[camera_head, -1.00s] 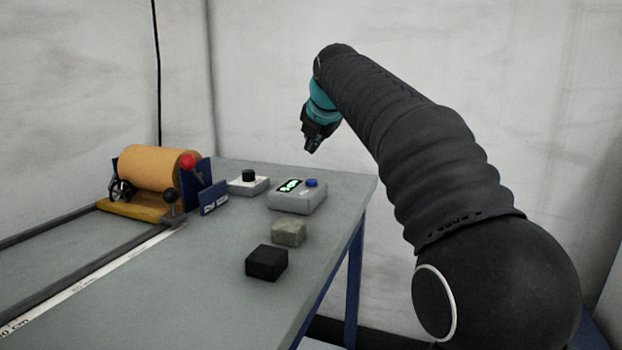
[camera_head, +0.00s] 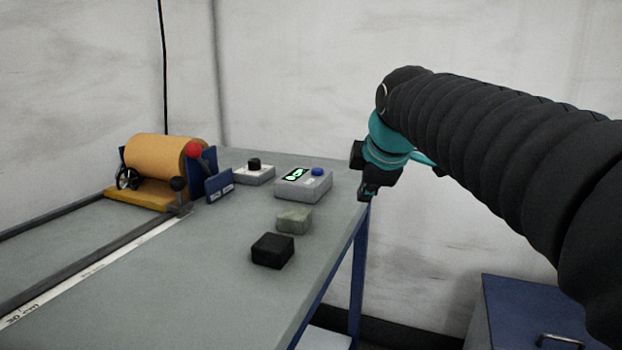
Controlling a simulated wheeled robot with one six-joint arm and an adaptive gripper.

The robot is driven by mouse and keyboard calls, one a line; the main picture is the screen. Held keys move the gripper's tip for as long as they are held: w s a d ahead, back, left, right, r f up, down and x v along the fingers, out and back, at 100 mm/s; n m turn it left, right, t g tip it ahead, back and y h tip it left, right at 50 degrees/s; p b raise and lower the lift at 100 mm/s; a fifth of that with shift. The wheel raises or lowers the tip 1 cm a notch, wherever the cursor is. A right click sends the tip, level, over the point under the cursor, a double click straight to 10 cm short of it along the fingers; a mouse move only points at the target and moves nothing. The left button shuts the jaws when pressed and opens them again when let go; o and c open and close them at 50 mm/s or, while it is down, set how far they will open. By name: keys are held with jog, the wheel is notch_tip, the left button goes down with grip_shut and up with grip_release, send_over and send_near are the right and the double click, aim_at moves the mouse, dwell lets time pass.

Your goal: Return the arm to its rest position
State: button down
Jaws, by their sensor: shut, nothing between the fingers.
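My gripper (camera_head: 365,196) is at the right edge of the table in the picture, pointing down. It is shut and holds nothing. It hangs at the end of my black ribbed arm, below a teal wrist. The arm reaches in from the right side of the view, bent at the wrist. The gripper looks apart from everything on the table; whether it is over the edge or just beyond it, I cannot tell.
The grey table (camera_head: 200,290) holds a copper-coloured roll (camera_head: 160,157), a grey box with a green display (camera_head: 303,186), a small knob box (camera_head: 254,174), a black block (camera_head: 272,250) and a greenish block (camera_head: 294,220). A blue cabinet (camera_head: 520,310) stands at lower right.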

jog(key=s+d+f+m+g, duration=0.1)
jog(key=s+d+f+m, duration=0.2)
jog(key=s+f+m, duration=0.5)
jog(key=s+d+f+m+g+h, duration=0.1)
jog(key=s+d+f+m, duration=0.1)
jog(key=s+f+m, duration=0.7)
jog(key=s+f, duration=0.4)
jog(key=s, duration=0.3)
jog(key=shift+d, duration=0.4)
